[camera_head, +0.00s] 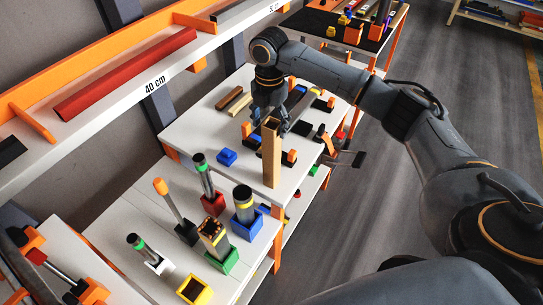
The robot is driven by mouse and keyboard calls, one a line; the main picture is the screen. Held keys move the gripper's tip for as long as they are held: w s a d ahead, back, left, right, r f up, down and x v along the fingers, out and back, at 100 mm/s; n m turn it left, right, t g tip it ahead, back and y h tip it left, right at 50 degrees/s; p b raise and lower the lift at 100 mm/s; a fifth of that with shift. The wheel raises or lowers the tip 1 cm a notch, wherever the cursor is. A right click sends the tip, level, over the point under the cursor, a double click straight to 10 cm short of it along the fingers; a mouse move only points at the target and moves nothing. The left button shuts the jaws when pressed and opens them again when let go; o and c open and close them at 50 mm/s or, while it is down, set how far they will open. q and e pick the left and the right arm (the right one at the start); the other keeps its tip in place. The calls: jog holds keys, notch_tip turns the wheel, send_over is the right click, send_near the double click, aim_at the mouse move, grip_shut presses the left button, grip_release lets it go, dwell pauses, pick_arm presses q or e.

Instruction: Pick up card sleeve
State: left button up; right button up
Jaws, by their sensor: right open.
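The card sleeve, a tall tan rectangular tube (271,160), stands upright at the near edge of the white table in the middle. My right gripper (271,117) points down at the sleeve's top end. Its fingers are open and show on either side of the top. I cannot tell whether they touch it. My left gripper is not in view.
A lower white bench (130,225) at the front left holds several coloured holders with upright tubes. A blue block (227,156) lies left of the sleeve. More small parts lie behind it. A wall shelf with a red bar (125,75) runs along the left.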

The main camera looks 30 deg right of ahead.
aim_at(272, 140)
jog(key=shift+f, duration=0.35)
jog(key=f+p, duration=0.1)
jog(key=f, duration=0.1)
jog(key=f+p, duration=0.1)
jog(key=f, duration=0.1)
jog(key=shift+s+d, duration=0.2)
jog(key=shift+s, duration=0.2)
jog(key=shift+f, duration=0.4)
jog(key=shift+w+f, duration=0.1)
jog(key=shift+f, duration=0.05)
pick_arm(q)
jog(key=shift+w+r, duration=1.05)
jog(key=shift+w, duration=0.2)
pick_arm(e)
grip_shut()
